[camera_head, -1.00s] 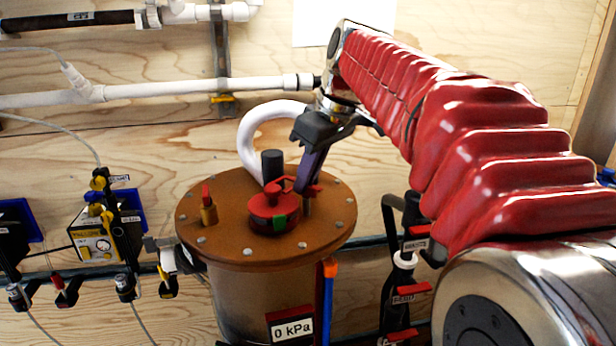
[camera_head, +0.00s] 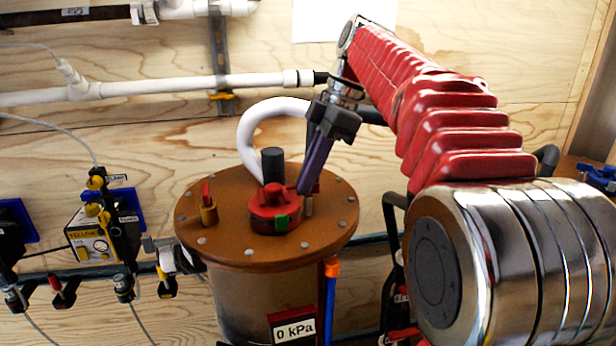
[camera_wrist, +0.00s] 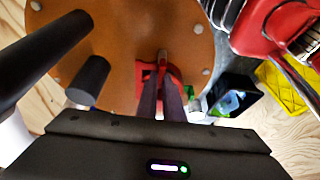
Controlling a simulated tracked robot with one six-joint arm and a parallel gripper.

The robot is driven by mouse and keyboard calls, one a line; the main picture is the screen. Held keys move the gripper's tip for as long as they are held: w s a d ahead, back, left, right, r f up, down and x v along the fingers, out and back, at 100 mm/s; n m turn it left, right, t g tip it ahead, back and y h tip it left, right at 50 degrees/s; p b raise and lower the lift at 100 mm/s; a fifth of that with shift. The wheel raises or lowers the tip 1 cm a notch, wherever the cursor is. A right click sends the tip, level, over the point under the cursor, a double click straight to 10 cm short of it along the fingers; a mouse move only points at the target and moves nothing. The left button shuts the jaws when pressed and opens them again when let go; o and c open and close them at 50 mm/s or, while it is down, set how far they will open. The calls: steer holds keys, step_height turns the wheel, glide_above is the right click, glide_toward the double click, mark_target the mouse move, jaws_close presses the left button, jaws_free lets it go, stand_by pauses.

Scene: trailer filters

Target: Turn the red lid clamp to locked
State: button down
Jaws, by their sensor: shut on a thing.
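The red lid clamp (camera_head: 268,211) is a round red knob with a green mark on its front right. It sits on the round brown lid (camera_head: 230,244) of a metal tank. My gripper (camera_head: 304,189) reaches down from above at the clamp's right side, its purple-grey fingers at the clamp's red arm. In the wrist view the fingers (camera_wrist: 163,82) are close together over the red clamp (camera_wrist: 143,72) and hide most of it. My gripper is shut on the clamp.
A black post (camera_head: 272,164) and a white curved pipe (camera_head: 246,135) stand behind the clamp. A small brass valve with a red handle (camera_head: 208,208) is on the lid's left. A 0 kPa display (camera_head: 294,330) is on the tank. A yellow instrument (camera_head: 92,245) is at left.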

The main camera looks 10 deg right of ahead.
steer(key=shift+n, duration=0.5)
steer(key=c, duration=1.9)
jaws_free()
steer(key=shift+d+r, duration=0.1)
steer(key=shift+r, duration=0.05)
steer(key=shift+d+r, duration=0.1)
steer(key=shift+r, duration=0.1)
steer(key=shift+w+d+r, duration=0.1)
steer(key=shift+d+r, duration=0.05)
steer(key=shift+d, duration=0.2)
steer(key=d, duration=1.1)
steer(key=shift+w+d, duration=0.25)
steer(key=shift+w, duration=0.05)
steer(key=shift+s, duration=0.1)
